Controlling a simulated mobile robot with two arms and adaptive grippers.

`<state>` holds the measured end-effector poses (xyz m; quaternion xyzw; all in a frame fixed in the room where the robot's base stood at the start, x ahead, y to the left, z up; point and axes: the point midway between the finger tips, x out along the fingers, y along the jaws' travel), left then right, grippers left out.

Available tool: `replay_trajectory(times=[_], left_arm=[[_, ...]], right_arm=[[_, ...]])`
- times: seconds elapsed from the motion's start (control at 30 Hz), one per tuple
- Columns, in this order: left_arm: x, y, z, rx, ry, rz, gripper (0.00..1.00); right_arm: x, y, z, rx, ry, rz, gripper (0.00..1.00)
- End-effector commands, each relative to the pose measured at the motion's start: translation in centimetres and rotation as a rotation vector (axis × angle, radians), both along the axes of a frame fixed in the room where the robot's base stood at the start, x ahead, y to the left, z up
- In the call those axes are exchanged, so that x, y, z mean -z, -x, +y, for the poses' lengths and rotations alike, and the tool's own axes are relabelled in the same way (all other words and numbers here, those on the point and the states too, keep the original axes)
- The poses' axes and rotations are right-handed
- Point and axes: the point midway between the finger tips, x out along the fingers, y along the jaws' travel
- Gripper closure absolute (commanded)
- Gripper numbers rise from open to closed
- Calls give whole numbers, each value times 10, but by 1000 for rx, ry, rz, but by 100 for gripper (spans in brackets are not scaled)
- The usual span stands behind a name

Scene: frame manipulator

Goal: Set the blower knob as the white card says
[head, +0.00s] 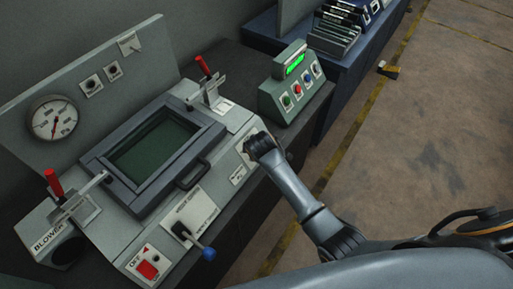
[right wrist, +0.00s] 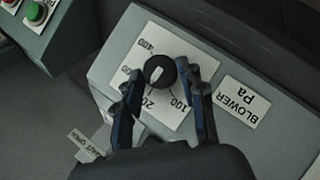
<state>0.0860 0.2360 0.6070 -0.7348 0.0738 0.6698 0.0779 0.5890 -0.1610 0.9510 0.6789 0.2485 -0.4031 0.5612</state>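The blower knob (right wrist: 160,72) is round and black with a white pointer line. It sits on a white dial plate (right wrist: 178,48) marked 100, 200 and 400, upside down in the right wrist view. Its pointer seems to slant toward the lower-left side, near the 200. My right gripper (right wrist: 158,75) has one finger on each side of the knob, with slight gaps showing. In the head view my right gripper (head: 256,146) covers the knob. I cannot make out a card with a readable setting. My left gripper is out of view.
A BLOWER Pa label (right wrist: 240,99) is beside the dial. The frame press (head: 150,150) has red-handled clamps and a pressure gauge (head: 54,119). A green button box (head: 293,88) stands behind my right gripper. A blue-tipped lever (head: 207,253) is at the front.

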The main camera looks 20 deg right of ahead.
Motion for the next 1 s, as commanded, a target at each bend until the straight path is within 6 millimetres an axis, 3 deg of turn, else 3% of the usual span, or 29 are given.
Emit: replay_trajectory(times=[0.03,0.07,0.5,1.0], left_arm=[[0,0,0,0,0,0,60],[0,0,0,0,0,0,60],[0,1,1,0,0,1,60],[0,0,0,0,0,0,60]], right_arm=[[1,0,-1,1,1,1,46],[1,0,-1,1,1,1,40],[-6,4,1,-1,-1,-1,40],[-81,54,11,-2,0,-2,40]])
